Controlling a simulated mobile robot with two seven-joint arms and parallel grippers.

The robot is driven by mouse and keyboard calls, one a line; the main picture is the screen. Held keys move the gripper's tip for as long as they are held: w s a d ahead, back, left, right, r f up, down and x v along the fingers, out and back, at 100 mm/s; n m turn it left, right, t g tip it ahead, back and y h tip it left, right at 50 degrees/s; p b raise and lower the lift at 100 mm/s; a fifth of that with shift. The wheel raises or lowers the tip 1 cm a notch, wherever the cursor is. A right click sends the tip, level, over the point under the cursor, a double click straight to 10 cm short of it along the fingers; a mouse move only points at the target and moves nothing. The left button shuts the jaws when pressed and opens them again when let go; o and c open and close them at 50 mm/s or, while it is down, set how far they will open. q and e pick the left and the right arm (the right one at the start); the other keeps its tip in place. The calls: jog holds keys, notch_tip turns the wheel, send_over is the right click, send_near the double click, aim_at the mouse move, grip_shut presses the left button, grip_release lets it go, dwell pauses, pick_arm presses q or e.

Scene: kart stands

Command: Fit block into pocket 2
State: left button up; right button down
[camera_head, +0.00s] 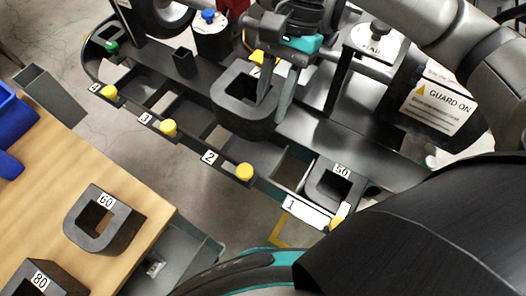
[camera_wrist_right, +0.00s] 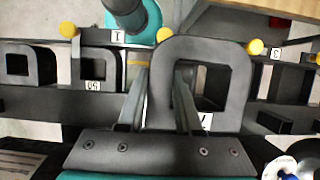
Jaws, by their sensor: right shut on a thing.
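My right gripper (camera_head: 275,97) is shut on a dark, D-shaped block (camera_head: 236,112) with a square hole. One side wall of the block is between the fingers in the right wrist view, where the gripper (camera_wrist_right: 158,98) and block (camera_wrist_right: 245,75) show close up. A partly hidden label on the block begins with 7. The block is upright over the black rack, behind the tag of pocket 2 (camera_head: 209,157). I cannot tell whether its lower part is inside the pocket. In the wrist view the block hides tag 2. My left gripper is not in view.
A block marked 50 (camera_head: 328,186) sits by tag 1 (camera_head: 305,212). Yellow knobs (camera_head: 245,172) line the rack's front rail. Blocks marked 60 (camera_head: 122,220) and 80 (camera_head: 48,275) are on the wooden table (camera_head: 60,160).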

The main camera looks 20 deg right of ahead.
notch_tip(320, 180, down, 16)
jog(key=b, duration=0.5)
jog(key=shift+f+b, duration=0.1)
jog(key=shift+b, duration=0.25)
jog(key=shift+f, duration=0.5)
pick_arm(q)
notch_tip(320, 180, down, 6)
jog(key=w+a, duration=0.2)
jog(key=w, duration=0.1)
pick_arm(e)
jog(key=c, duration=1)
grip_release()
jog(key=shift+f, duration=0.15)
jog(key=shift+c, duration=0.2)
jog(key=o, duration=0.4)
jog(key=shift+o, duration=0.2)
jog(key=shift+d+r+p, duration=0.15)
jog(key=shift+r+p, duration=0.4)
jog(key=shift+r, duration=0.05)
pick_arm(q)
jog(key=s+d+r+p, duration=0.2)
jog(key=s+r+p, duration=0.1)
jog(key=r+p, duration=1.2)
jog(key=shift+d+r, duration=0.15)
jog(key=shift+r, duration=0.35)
pick_arm(e)
jog(key=shift+v, duration=5.55)
